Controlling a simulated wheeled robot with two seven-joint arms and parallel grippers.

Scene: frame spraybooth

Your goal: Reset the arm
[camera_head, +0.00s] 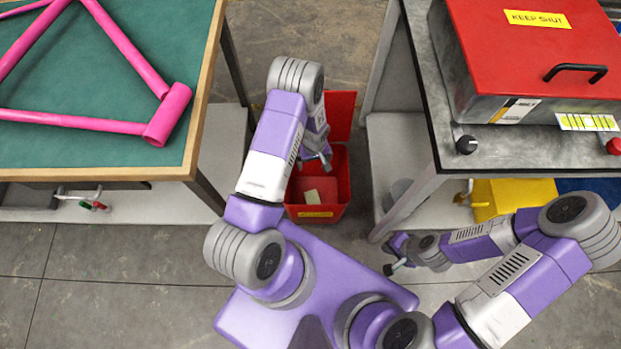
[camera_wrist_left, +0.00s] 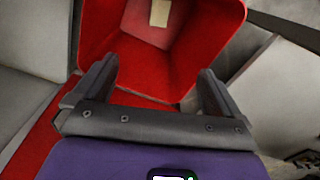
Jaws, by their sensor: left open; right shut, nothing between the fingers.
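My left gripper (camera_head: 318,162) reaches forward over a red bin (camera_head: 340,205) that stands on the floor between the two benches. In the left wrist view its two fingers (camera_wrist_left: 158,85) are spread apart with nothing between them, above the red bin (camera_wrist_left: 215,45). A small pale block or scrap (camera_wrist_left: 159,12) lies inside the bin. My right gripper (camera_head: 388,269) is low at the right of my base, shut and empty, below the right bench.
A green-topped table (camera_head: 90,90) with a pink frame (camera_head: 125,48) is at left. A metal bench (camera_head: 435,100) at right bears a red-lidded box (camera_head: 535,45) marked KEEP SHUT, a black knob (camera_head: 466,145) and a red button (camera_head: 613,146). A yellow bin (camera_head: 515,198) sits underneath.

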